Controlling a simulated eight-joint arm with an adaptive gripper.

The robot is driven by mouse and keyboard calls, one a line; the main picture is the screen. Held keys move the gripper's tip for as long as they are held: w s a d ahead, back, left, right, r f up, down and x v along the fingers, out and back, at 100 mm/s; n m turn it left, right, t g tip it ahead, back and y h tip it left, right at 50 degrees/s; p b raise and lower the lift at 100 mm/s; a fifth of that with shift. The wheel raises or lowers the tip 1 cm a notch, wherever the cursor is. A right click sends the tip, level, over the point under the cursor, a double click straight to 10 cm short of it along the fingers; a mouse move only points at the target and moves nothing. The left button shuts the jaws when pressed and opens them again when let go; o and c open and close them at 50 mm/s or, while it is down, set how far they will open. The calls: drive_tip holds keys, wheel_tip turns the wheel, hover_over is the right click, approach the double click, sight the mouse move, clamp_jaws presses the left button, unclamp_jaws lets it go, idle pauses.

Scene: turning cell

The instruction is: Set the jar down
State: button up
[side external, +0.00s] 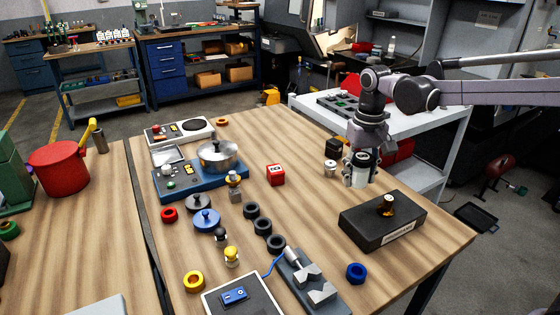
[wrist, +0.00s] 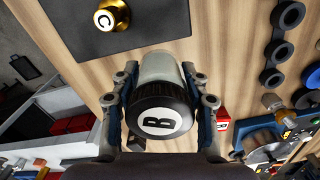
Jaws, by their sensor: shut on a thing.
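The jar (side external: 357,176) has a pale, translucent body and a black ribbed lid marked B. It is upright near the right edge of the wooden table (side external: 320,262) in the side external view. In the wrist view the jar (wrist: 160,68) is between the fingers, lid toward the camera. My gripper (wrist: 162,88) is shut on it, one finger on each side; it also shows in the side external view (side external: 364,160). I cannot tell whether the jar's base touches the table or is slightly above it. The fingers hide parts of its sides.
A dark block (side external: 382,226) with a brass knob marked C stands just in front of the jar. A red cube (side external: 276,175) is further left. Bare wood lies between the cube and block.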

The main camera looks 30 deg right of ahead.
drive_tip(key=w+d+n, duration=0.2)
drive_tip(key=w+n, duration=0.3)
drive_tip(key=w, duration=0.6)
hover_over(292, 195)
wheel_tip(292, 195, down, 6)
drive_tip(key=shift+w+d+f, duration=0.1)
drive_tip(key=shift+f, duration=2.05)
drive_tip(key=shift+f, duration=0.15)
drive_tip(key=o, duration=1.2)
